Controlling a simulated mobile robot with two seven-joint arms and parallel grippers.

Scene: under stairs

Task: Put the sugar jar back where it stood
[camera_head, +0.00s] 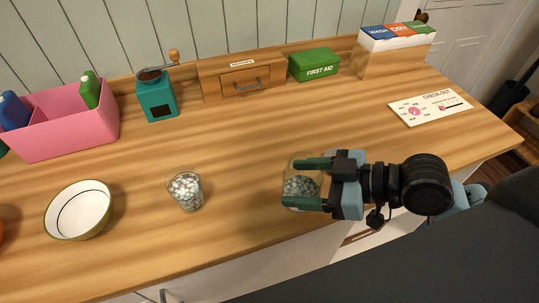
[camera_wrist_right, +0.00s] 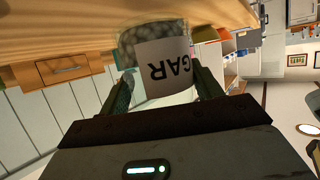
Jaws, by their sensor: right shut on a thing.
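The sugar jar (camera_head: 299,186) is a clear jar of grey-white contents near the front edge of the wooden counter (camera_head: 245,140). In the right wrist view the jar (camera_wrist_right: 160,55) shows a white label with the letters "GAR", upside down in the picture. My right gripper (camera_head: 313,182) comes in from the right and is shut on the jar, one dark green finger on each side. I cannot tell whether the jar's base touches the counter. My left gripper is not in view.
A glass of white pieces (camera_head: 186,191) and a white bowl (camera_head: 79,210) stand to the left. Behind are a pink bin (camera_head: 65,123), a teal grinder (camera_head: 157,97), a wooden drawer box (camera_head: 241,78), a green first aid box (camera_head: 314,65) and a sorting box (camera_head: 394,55). A card (camera_head: 430,107) lies right. The counter's middle is clear.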

